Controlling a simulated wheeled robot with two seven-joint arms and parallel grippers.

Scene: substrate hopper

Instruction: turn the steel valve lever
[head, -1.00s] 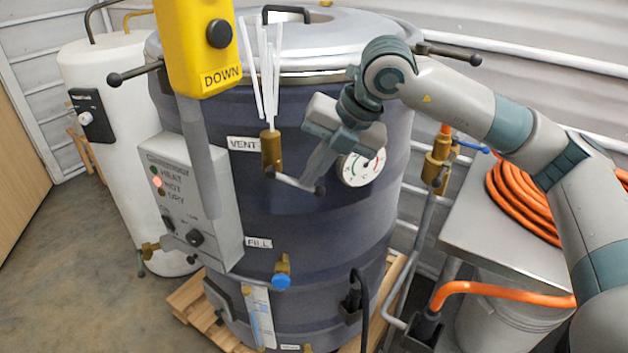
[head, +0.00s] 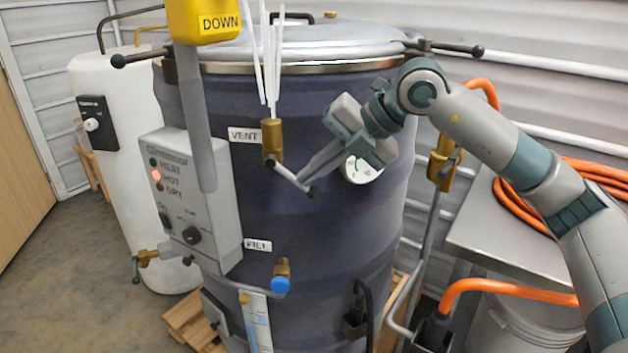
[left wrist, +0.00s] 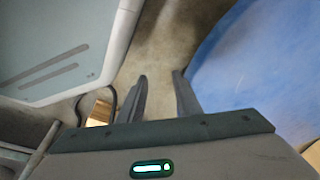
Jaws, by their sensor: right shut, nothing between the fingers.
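The steel valve lever (head: 288,174) sticks out from the brass vent valve (head: 272,139) on the dark tank (head: 300,222). It slopes down to the right and ends in a dark knob. White streaks like steam rise above the valve. My right gripper (head: 303,178) is shut and empty, with its fingertips at the outer part of the lever, just above the knob. I cannot tell if they touch it. My left gripper (left wrist: 163,85) is open and empty in the left wrist view, and is not in the head view.
A yellow pendant marked DOWN (head: 205,16) hangs in front of the tank at upper left. A grey control box (head: 190,200) with a lit red lamp is at left. A round gauge (head: 362,172) is partly hidden behind my right gripper. A steel table (head: 478,225) with orange hose stands right.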

